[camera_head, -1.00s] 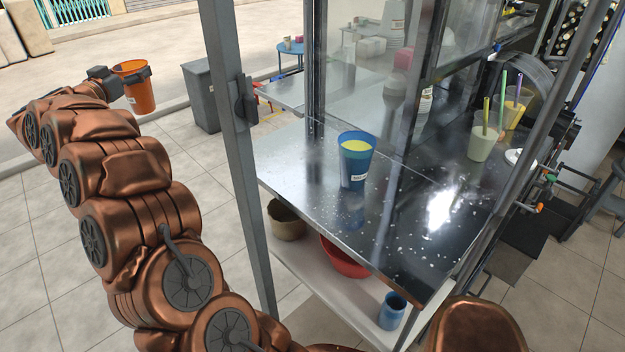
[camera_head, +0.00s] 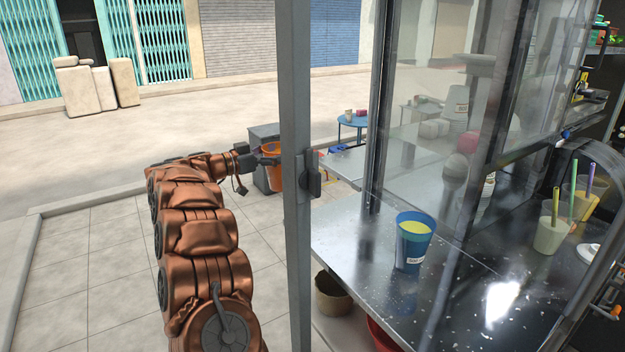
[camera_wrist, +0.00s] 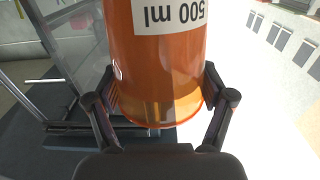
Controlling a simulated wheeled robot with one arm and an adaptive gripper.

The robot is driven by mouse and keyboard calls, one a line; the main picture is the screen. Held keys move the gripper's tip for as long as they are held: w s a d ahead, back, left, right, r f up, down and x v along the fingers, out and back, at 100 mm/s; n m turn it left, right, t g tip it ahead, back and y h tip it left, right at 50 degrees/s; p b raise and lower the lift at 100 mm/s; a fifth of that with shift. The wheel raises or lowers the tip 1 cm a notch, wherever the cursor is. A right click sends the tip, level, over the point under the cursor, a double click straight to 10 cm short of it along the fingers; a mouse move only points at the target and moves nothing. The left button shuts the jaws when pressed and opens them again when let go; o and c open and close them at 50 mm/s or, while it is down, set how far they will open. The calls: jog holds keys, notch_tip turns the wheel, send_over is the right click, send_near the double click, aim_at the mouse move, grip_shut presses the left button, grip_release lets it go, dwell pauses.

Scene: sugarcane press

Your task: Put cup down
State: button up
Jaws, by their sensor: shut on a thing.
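My gripper (camera_wrist: 160,95) is shut on an orange cup (camera_wrist: 155,60) with a white "500 ml" label, its two fingers on either side of it. In the head view the orange cup (camera_head: 271,168) is held out in front of a grey bin, away from the counter and partly behind the metal post. A blue cup (camera_head: 412,252) with yellow contents stands upright on the metal counter (camera_head: 450,305), right of the post.
The metal post (camera_head: 296,150) stands between my arm and the counter. Glass panels rise behind the counter. Pale cups with straws (camera_head: 550,235) stand at the right. A grey bin (camera_head: 264,140) and a blue round table (camera_head: 352,122) are beyond.

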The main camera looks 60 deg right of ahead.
jog(key=s+p, duration=0.2)
jog(key=s, duration=1.7)
notch_tip(320, 180, down, 7)
jog(key=p, duration=0.2)
jog(key=shift+s, duration=0.4)
jog(key=shift+f, duration=0.1)
dwell(0.3)
jog(key=o, duration=1.4)
jog(key=shift+b+v, duration=1)
jog(key=shift+v, duration=2.8)
